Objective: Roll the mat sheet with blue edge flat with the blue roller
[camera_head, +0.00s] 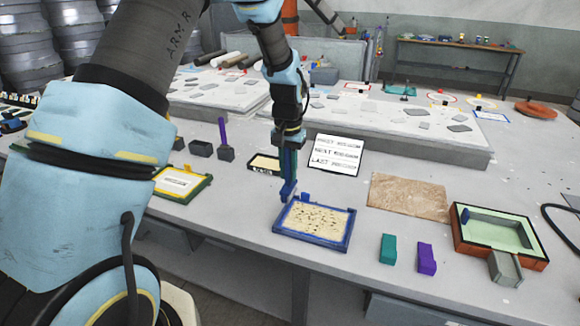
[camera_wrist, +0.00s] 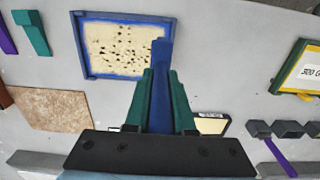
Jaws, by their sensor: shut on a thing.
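The mat sheet with blue edge (camera_head: 314,221) lies on the table's front part, cream inside with many dark specks. It also shows at the upper left of the wrist view (camera_wrist: 120,22). My gripper (camera_wrist: 161,85) is shut on the blue roller (camera_wrist: 160,60), which points down between its two teal fingers. In the head view the blue roller (camera_head: 288,190) hangs upright, its lower end close to the sheet's far left corner. I cannot tell whether it touches the sheet or its frame. My fingers partly hide the roller's upper part.
A green-edged sheet (camera_head: 182,182) lies to the left, a dark-edged one (camera_head: 265,163) behind. A text board (camera_head: 337,155) stands behind. To the right are a brown sheet (camera_head: 408,196), a teal block (camera_head: 388,248), a purple block (camera_head: 427,257) and a green-lined mould (camera_head: 495,236).

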